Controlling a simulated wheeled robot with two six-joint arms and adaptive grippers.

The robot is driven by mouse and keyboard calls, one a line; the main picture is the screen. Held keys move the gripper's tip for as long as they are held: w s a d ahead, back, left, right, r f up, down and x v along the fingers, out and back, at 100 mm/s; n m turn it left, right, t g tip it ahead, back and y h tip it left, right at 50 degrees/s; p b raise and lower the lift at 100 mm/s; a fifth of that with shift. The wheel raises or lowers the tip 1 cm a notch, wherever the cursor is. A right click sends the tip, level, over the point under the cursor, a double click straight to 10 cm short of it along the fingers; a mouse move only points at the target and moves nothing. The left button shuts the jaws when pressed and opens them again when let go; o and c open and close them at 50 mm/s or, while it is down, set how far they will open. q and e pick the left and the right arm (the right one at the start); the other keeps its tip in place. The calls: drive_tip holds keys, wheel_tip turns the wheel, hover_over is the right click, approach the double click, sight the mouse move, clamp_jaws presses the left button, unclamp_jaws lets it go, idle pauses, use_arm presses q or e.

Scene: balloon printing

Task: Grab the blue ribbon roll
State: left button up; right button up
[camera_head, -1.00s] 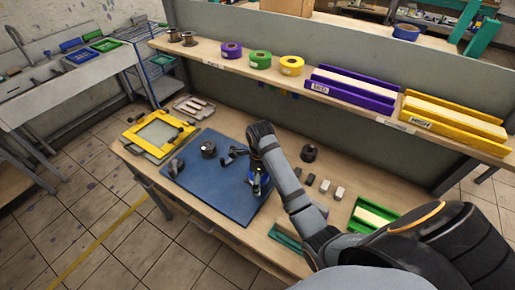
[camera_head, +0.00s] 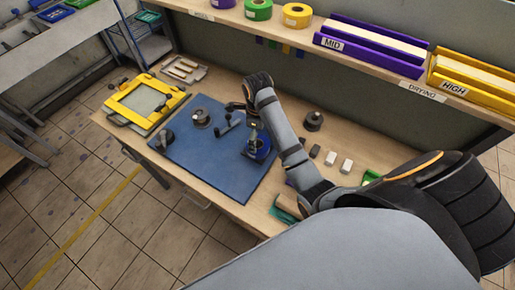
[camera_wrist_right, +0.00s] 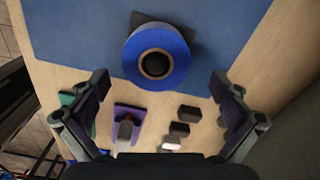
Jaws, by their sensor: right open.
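The blue ribbon roll (camera_head: 261,150) is at the right part of the blue mat (camera_head: 190,155) on the workbench. In the right wrist view the roll (camera_wrist_right: 181,70) shows from above with its dark round core, over a dark base, near the mat's edge. My right gripper (camera_wrist_right: 160,84) is open, with one finger to each side of the roll in that view and nothing held. In the head view the right gripper (camera_head: 243,128) hangs over the mat by the roll, partly hidden by its own wrist. My left gripper is not in view.
A yellow frame (camera_head: 176,98) lies on the bench at the left. A dark round piece (camera_head: 313,121) and small blocks (camera_head: 330,158) stand right of my arm. A purple-based tool (camera_wrist_right: 129,119) lies near the gripper. The shelf above holds purple (camera_head: 345,45) and yellow trays.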

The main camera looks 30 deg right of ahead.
drive_tip(key=f, duration=0.2)
drive_tip(key=f+p, duration=0.1)
drive_tip(key=f, duration=0.1)
drive_tip(key=shift+s+a, duration=0.25)
drive_tip(key=shift+w+d+f, duration=0.1)
drive_tip(key=shift+f, duration=0.25)
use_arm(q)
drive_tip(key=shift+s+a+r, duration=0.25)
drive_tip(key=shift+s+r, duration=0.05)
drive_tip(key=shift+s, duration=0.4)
use_arm(e)
drive_tip(key=shift+r, duration=0.1)
drive_tip(key=c, duration=1.1)
